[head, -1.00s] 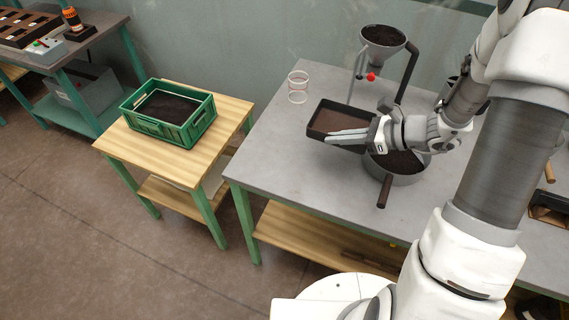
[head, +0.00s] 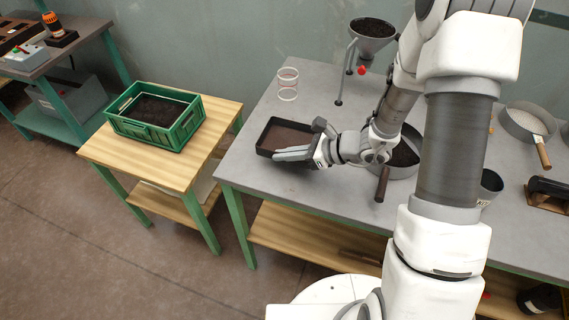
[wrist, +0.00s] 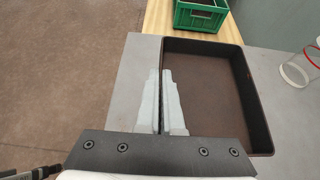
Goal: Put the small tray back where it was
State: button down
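The small tray (head: 264,139) is a shallow dark rectangular tray with a brown inside. In the head view it is at the left part of the grey table, in front of the clear cylinder. My gripper (head: 284,154) is at its near side with the fingers close together. In the wrist view the tray (wrist: 205,45) lies to the right and its side wall runs between the fingers of my gripper (wrist: 161,75), which are shut on it. The tray looks about level. I cannot tell whether its underside touches the table.
A green crate (head: 142,133) with dark soil stands on the wooden side table (head: 180,172) at left. A clear cylinder (head: 288,84), a soil-filled funnel on a stand (head: 372,45) and a round pan (head: 402,170) are on the grey table (head: 240,160). A gap separates the tables.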

aim_at(291, 164)
jog(key=shift+f+b, duration=0.35)
jog(key=shift+f, duration=1.5)
jog(key=shift+f, duration=0.1)
jog(key=shift+f, duration=0.15)
jog(key=c, duration=1.1)
grip_release()
jog(key=shift+r, duration=0.2)
